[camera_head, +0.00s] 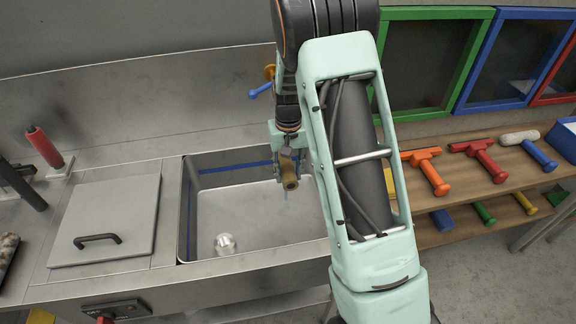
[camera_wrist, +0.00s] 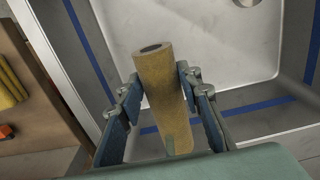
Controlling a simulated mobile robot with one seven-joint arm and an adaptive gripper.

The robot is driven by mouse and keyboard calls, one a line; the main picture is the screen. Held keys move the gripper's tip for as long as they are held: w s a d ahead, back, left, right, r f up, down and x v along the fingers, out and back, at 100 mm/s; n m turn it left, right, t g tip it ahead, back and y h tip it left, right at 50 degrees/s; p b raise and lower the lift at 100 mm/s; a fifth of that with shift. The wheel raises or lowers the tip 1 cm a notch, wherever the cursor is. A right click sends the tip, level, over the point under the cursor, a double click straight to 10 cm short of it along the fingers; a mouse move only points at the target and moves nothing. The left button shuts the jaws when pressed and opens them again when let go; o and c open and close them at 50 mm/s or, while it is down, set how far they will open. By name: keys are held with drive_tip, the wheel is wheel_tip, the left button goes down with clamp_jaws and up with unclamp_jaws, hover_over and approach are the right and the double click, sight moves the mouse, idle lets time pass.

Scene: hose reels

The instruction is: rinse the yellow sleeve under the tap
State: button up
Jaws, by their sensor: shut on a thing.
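The yellow sleeve (camera_wrist: 162,88) is a dull yellow-brown tube with a dark hollow end. In the wrist view it stands between the two fingers of my gripper (camera_wrist: 163,98), which is shut on it. In the head view the sleeve (camera_head: 290,178) hangs from my gripper (camera_head: 286,160) over the right part of the steel sink (camera_head: 212,200). A blue handle with a yellow part, perhaps the tap (camera_head: 262,90), shows on the back wall behind my arm; the rest of it is hidden. A thin bluish streak shows just under the sleeve; I cannot tell whether it is water.
A drain (camera_head: 225,243) lies in the sink floor. A grey lid (camera_head: 108,218) with a black handle covers the counter at left, near a red roller (camera_head: 44,146). Wooden shelves (camera_head: 470,182) at right hold several coloured squeegees and brushes. My arm hides the sink's right edge.

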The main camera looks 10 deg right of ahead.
drive_tip(key=shift+d, duration=0.15)
drive_tip(key=shift+d, duration=0.25)
drive_tip(key=shift+s, duration=0.1)
drive_tip(key=s+r, duration=0.3)
drive_tip(key=s, duration=0.7)
drive_tip(key=shift+p, duration=0.4)
drive_tip(key=shift+w, duration=0.1)
idle(1.0)
